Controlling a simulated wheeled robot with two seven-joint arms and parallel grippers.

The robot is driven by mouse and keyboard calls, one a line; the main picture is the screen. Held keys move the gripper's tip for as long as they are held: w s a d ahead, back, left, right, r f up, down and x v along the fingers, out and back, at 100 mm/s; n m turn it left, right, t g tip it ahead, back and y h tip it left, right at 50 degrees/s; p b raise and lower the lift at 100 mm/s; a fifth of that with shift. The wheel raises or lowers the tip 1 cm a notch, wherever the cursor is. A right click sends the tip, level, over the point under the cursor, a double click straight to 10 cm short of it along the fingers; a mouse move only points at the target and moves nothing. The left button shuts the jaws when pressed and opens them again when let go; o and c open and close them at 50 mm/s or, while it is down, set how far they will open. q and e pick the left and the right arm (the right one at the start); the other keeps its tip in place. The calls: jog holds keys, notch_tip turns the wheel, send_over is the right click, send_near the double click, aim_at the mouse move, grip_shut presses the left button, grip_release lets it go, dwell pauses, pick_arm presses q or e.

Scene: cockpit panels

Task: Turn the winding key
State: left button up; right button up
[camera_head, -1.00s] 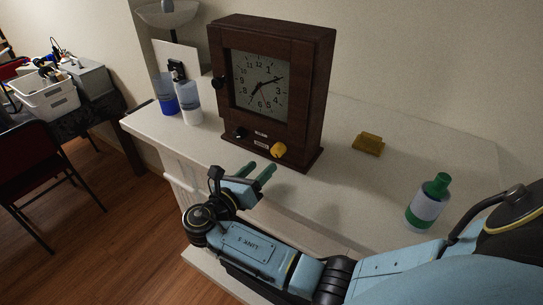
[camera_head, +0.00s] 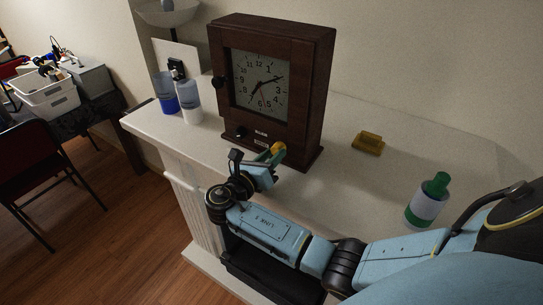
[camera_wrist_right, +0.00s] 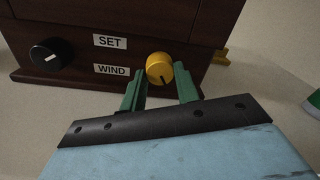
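A dark brown wooden clock (camera_head: 310,100) stands upright on the white mantel, its dial facing left and forward. The yellow winding key (camera_wrist_right: 160,69) is a round knob low on the clock's front, right of the WIND label (camera_wrist_right: 112,70). My right gripper (camera_wrist_right: 160,85) is open, with its green fingers on either side of the yellow knob. The knob's top shows between the fingertips; I cannot tell whether they touch it. In the head view the right gripper (camera_head: 272,156) partly covers the knob. My left gripper is not in view.
A black knob (camera_wrist_right: 46,52) sits left of the labels. A yellow block (camera_head: 368,143) and a green-capped bottle (camera_head: 427,200) stand right of the clock on the mantel (camera_head: 330,195). Two bottles (camera_head: 191,101) stand at its left.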

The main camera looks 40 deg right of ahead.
jog(key=shift+c, duration=1)
jog(key=shift+m, duration=0.3)
jog(key=shift+m+p, duration=0.65)
jog(key=shift+m, duration=0.25)
jog(key=shift+m+p, duration=0.3)
jog(key=shift+m, duration=1.9)
jog(key=o, duration=1)
